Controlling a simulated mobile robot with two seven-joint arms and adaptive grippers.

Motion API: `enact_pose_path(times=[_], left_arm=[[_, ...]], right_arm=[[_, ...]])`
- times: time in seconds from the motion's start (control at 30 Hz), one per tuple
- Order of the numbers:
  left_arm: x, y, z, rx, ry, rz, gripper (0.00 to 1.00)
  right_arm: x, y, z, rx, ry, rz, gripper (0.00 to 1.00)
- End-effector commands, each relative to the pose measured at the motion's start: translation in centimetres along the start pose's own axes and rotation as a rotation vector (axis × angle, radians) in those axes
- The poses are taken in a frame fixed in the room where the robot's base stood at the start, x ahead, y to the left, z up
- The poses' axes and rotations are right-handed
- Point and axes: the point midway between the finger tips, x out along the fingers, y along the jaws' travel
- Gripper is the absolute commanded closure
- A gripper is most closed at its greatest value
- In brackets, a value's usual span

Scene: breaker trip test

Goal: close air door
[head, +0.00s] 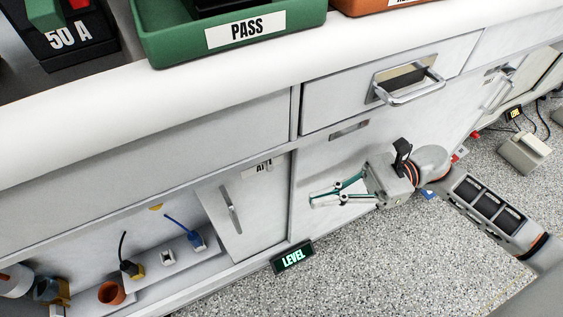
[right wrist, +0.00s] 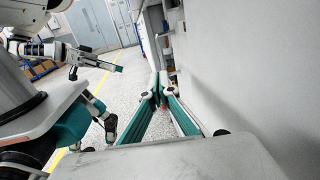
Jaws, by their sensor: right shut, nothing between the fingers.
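The air door (head: 257,215) is a pale panel with an upright bar handle (head: 230,208) and a partly readable label at its top. It stands at the right of a low cabinet bay, whose left part is open. My right gripper (head: 311,199) is shut and empty, to the right of the door in the picture, in front of the cabinet front and apart from the handle. In the right wrist view its green-padded fingers (right wrist: 160,85) converge beside a pale wall. My left gripper (right wrist: 98,63) shows small at the left there; its jaw state is unclear.
The open bay holds plugs, sockets and an orange cup (head: 111,292). A LEVEL display (head: 293,257) sits low near the door. A drawer handle (head: 412,92) juts out above my right gripper. A green PASS tray (head: 170,48) stands on the worktop. Speckled floor (head: 400,270) is open in front.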

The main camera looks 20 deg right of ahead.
Motion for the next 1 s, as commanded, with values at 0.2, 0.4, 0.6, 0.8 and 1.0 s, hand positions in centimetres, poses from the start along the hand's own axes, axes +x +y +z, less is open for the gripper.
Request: enact_pose_path(times=[0.2,0.4,0.6,0.8,1.0], left_arm=[[0.0,0.1,-0.1,-0.001,0.002,0.001,0.72],[0.0,0.1,0.0,-0.009,0.002,0.001,0.72],[0.0,0.2,0.2,-0.027,0.003,0.003,0.72],[0.1,0.4,0.2,-0.045,0.006,0.006,0.72],[0.1,0.5,0.2,-0.049,0.007,0.007,0.72]], right_arm=[[3.7,0.0,0.4,-0.003,-0.008,0.0,1.0],[7.7,-0.1,0.3,-0.001,-0.009,-0.002,1.0],[11.1,0.0,0.3,0.002,-0.008,-0.002,1.0],[12.9,0.0,0.2,0.003,-0.006,-0.003,1.0],[13.3,0.0,0.2,0.003,-0.004,-0.003,1.0]])
